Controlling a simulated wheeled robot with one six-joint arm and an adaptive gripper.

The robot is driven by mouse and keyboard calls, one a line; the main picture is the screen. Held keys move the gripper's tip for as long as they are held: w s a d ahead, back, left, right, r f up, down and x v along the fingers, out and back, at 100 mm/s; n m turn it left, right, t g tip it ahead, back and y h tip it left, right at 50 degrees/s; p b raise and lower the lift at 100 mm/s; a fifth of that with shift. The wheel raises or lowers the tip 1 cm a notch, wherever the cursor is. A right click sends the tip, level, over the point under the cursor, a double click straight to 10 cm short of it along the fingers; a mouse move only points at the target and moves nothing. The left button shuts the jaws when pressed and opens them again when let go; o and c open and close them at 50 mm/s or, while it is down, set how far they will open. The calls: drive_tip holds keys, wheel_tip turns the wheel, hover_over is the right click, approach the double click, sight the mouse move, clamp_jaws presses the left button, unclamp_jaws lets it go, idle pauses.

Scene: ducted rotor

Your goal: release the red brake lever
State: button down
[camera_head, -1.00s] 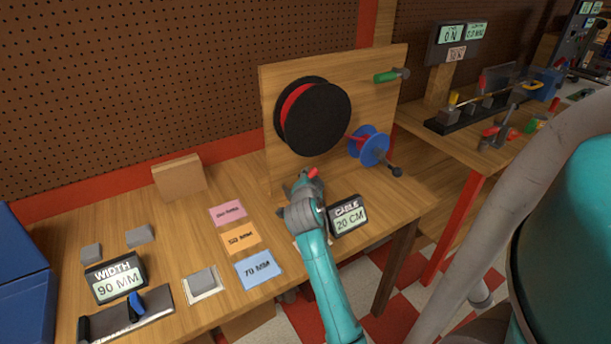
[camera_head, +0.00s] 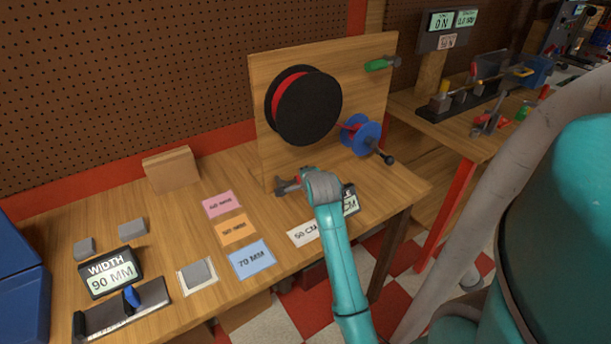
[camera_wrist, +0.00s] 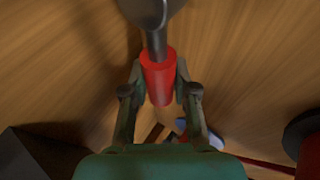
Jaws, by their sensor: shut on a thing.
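In the wrist view, the brake lever's red handle (camera_wrist: 158,76) sits between my gripper's two fingers, on the end of a grey shaft (camera_wrist: 156,43). My gripper (camera_wrist: 160,80) is closed on the sides of this red handle. In the head view, my gripper (camera_head: 290,184) is at the foot of the upright wooden board (camera_head: 262,120), below the large black spool (camera_head: 318,107). Only a small bit of red shows there. My own wrist hides most of the lever, so its angle cannot be told from the head view.
A blue spool (camera_head: 365,137) with red cable stands right of my gripper. The cable display (camera_head: 351,201) is partly behind my arm. A 50 CM card (camera_head: 303,233) and pink, orange and blue cards (camera_head: 252,260) lie left.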

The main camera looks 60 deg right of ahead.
drive_tip(key=shift+f, duration=0.1)
idle(0.3)
drive_tip(key=c, duration=0.9)
unclamp_jaws()
drive_tip(key=v, duration=1.2)
